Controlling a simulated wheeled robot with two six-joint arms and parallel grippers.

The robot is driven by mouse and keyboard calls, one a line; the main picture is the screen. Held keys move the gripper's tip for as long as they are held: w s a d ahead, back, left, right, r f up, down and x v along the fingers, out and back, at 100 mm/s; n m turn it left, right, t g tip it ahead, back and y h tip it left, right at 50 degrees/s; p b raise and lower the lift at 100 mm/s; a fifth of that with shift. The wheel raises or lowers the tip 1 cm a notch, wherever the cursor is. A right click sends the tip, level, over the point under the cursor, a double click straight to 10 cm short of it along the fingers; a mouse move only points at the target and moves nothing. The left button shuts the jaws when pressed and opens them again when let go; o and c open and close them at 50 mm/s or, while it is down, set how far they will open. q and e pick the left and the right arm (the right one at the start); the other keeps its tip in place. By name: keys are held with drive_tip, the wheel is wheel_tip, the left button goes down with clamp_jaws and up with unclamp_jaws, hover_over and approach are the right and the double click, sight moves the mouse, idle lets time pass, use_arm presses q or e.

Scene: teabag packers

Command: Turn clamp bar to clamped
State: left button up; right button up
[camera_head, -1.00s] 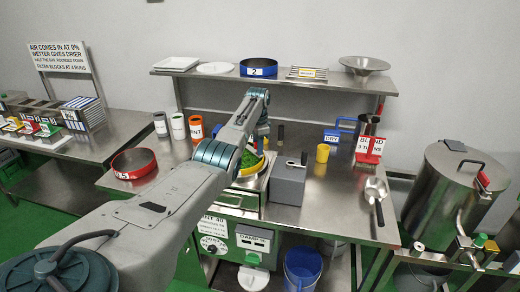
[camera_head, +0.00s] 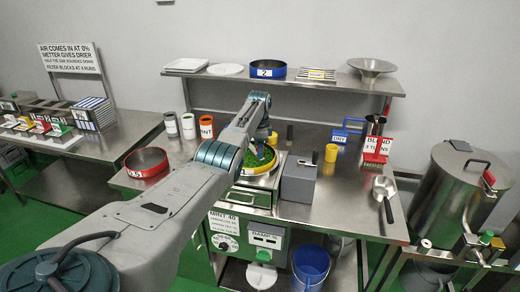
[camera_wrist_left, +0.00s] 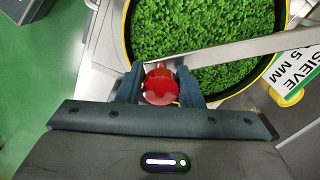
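The clamp bar (camera_wrist_left: 235,46) is a flat metal strip lying across a round sieve of green leaf, with a red knob (camera_wrist_left: 161,86) at its left end in the left wrist view. The sieve's yellow-and-black rim (camera_wrist_left: 128,40) shows there too. My left gripper (camera_wrist_left: 161,88) has one finger on each side of the red knob, and both look in contact with it. In the head view, the green leaf (camera_head: 258,160) shows beside my left arm, which hides part of the sieve and most of the gripper. My right gripper is not in view.
A grey box (camera_head: 298,180) stands just right of the sieve, with a yellow cup (camera_head: 331,152) behind it. A red-rimmed sieve (camera_head: 146,162) is at the bench's left. A scoop (camera_head: 384,190) lies on the right. Bare steel lies between the box and scoop.

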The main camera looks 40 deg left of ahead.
use_arm(q)
drive_tip(key=shift+o, duration=1.3)
drive_tip(key=shift+s, duration=0.1)
drive_tip(key=shift+a+r, duration=0.1)
wheel_tip(320, 180, up, 10)
drive_tip(key=b, duration=0.3)
drive_tip(key=shift+r, duration=0.4)
drive_tip(key=shift+f, duration=0.1)
